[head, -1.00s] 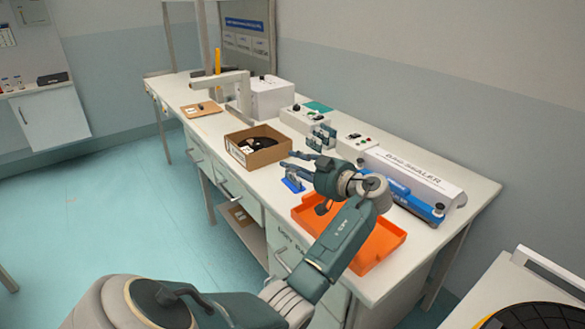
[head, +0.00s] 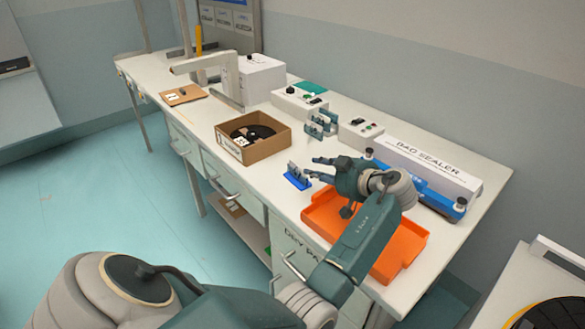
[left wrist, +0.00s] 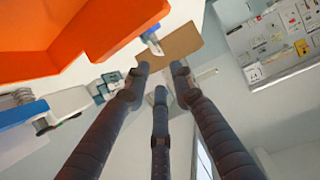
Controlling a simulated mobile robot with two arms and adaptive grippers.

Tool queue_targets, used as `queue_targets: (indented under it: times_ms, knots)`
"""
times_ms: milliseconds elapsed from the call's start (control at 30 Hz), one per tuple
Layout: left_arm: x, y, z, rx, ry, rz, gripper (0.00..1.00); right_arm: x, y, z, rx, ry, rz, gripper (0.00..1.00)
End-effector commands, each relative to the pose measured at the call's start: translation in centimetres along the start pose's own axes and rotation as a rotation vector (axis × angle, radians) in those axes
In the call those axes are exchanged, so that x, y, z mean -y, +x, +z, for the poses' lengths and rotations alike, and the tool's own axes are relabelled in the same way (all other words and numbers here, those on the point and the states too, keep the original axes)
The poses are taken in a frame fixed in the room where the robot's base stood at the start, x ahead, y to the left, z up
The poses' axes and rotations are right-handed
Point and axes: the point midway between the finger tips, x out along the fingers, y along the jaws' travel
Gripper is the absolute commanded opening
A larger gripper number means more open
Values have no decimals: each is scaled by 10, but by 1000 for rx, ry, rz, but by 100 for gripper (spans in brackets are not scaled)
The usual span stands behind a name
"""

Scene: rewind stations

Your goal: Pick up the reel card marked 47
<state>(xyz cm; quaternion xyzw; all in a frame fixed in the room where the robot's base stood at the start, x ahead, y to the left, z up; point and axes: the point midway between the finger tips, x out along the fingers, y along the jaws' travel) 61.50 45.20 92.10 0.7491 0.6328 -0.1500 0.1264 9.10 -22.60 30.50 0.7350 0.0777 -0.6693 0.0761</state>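No marking I can read as 47 shows on any card. A small blue holder (head: 297,179) with a grey upright piece (head: 294,168) stands on the bench; it shows beside the orange tray in the left wrist view (left wrist: 150,37). A brown open box (head: 268,148) holds a black reel (head: 253,133) with a small white card (head: 241,141), its print too small to read. My left gripper (head: 318,168) is over the bench, just right of the blue holder. Its fingers are spread and empty in the left wrist view (left wrist: 163,68). My right gripper is not in view.
The orange tray (head: 319,214) lies below my left arm. The bag sealer (head: 425,168), teal stacked pieces (head: 320,124) and control boxes (head: 300,100) line the back. A brown board (head: 183,95) with a white tag lies far left. Bench before the box is clear.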

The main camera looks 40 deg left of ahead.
Motion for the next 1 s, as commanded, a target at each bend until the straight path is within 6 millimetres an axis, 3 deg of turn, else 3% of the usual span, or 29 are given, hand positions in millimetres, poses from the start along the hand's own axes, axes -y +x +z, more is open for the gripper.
queue_targets:
  times_ms: [100,300,700,1000]
  knots:
    - [1,21,-2,-3,1,-4,24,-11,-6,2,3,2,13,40]
    - [1,43,-1,-1,0,-3,24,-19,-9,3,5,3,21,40]
    - [1,91,-1,-1,-1,-3,24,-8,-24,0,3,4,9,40]
    - [1,96,1,0,-1,-1,24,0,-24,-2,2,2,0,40]
